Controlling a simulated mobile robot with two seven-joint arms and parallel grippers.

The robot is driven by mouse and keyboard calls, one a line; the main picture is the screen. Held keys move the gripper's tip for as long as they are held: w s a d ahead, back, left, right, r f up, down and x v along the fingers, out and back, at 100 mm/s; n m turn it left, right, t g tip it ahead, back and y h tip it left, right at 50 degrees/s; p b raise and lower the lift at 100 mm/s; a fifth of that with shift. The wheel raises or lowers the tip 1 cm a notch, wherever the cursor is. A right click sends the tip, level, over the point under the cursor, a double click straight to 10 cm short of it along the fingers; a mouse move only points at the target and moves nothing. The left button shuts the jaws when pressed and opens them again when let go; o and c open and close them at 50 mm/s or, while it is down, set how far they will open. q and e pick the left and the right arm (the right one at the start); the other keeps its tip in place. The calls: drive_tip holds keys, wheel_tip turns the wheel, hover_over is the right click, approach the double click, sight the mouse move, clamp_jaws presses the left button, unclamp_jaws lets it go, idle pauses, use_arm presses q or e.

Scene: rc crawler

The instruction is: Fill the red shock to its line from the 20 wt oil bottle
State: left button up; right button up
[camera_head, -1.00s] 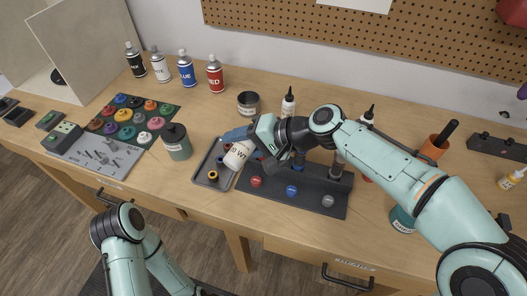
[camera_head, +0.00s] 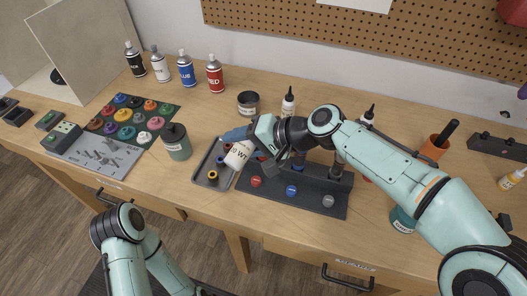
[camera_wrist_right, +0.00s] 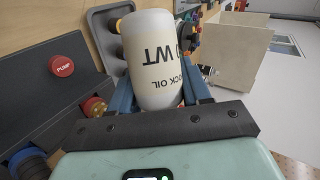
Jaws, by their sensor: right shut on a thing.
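My right gripper (camera_wrist_right: 160,105) is shut on a white oil bottle (camera_wrist_right: 152,62). Its label reads "WT" and "OCK OIL"; the weight number is not fully readable. In the head view the bottle (camera_head: 238,155) is tilted beside the left end of the dark shock stand (camera_head: 320,208); its nozzle is hidden. The red shock's top (camera_wrist_right: 95,107) shows in the wrist view, left of the bottle; the rest of it, with its fill line, is hidden. A blue shock (camera_wrist_right: 28,163) stands beside it. My left gripper is out of view.
Red, blue and grey pump buttons line the stand's front. A grey tray (camera_head: 203,180) with small rings lies just left of the stand. A green jar (camera_head: 176,142) stands further left.

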drive_tip(key=shift+w+d+f+n+t+h, duration=0.15)
drive_tip(key=shift+f+n+t+h, duration=0.1)
drive_tip(key=shift+n+t+h, duration=0.3)
drive_tip(key=w+d+r+n+t+h+p, duration=0.1)
drive_tip(key=t, duration=0.1)
drive_tip(key=w+r+n+t+h+p, duration=0.1)
drive_tip(key=n+p, duration=0.1)
drive_tip(key=shift+w+d+r+n+t, duration=0.25)
drive_tip(key=shift+w+d+r+t, duration=0.05)
drive_tip(key=shift+w+d+t, duration=0.05)
drive_tip(key=shift+s+h, duration=0.1)
drive_tip(key=shift+h, duration=0.15)
